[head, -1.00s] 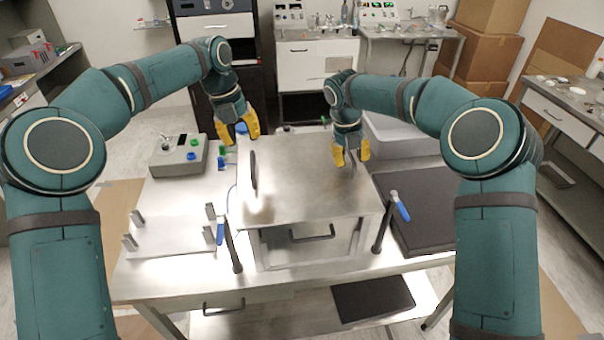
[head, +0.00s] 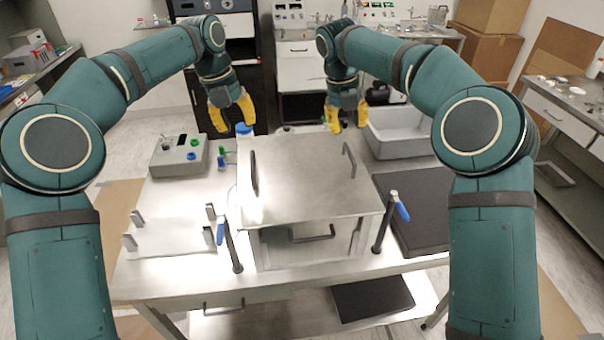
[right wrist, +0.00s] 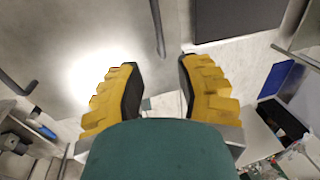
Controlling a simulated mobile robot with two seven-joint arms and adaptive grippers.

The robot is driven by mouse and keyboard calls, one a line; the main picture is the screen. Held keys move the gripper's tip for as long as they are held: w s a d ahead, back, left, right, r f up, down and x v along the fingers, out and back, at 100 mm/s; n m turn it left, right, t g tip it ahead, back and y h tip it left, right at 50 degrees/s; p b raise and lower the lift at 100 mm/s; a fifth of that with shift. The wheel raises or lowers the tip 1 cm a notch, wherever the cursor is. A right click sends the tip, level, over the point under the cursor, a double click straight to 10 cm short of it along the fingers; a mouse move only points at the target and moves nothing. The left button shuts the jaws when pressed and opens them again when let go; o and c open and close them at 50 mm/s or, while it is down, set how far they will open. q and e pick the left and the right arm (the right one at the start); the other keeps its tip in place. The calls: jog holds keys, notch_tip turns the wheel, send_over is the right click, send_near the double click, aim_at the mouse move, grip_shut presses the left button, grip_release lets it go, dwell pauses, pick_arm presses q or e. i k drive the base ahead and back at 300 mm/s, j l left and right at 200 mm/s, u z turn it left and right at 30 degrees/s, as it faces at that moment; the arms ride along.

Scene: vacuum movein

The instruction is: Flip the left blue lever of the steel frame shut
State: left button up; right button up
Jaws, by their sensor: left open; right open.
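The steel frame (head: 262,245) is a box-like metal housing with a flat lid (head: 310,185) on the table. The left blue lever (head: 220,232) is on a dark post at its front left corner, its blue grip upright beside the post. A matching right blue lever (head: 402,212) slants on a post at the front right. My left gripper (head: 233,116) is open and empty beyond the back left of the lid, far from the left lever. My right gripper (head: 348,122) is open and empty above the lid's back right; its fingers (right wrist: 159,64) are apart in the right wrist view.
Two dark bar handles stand on the lid, left (head: 254,172) and right (head: 349,162). A control box (head: 178,157) with buttons and a plate with metal posts (head: 165,238) are at left. A grey tub (head: 400,135) and dark mat (head: 415,215) are at right.

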aim_at(221, 214)
jog(key=k, duration=1)
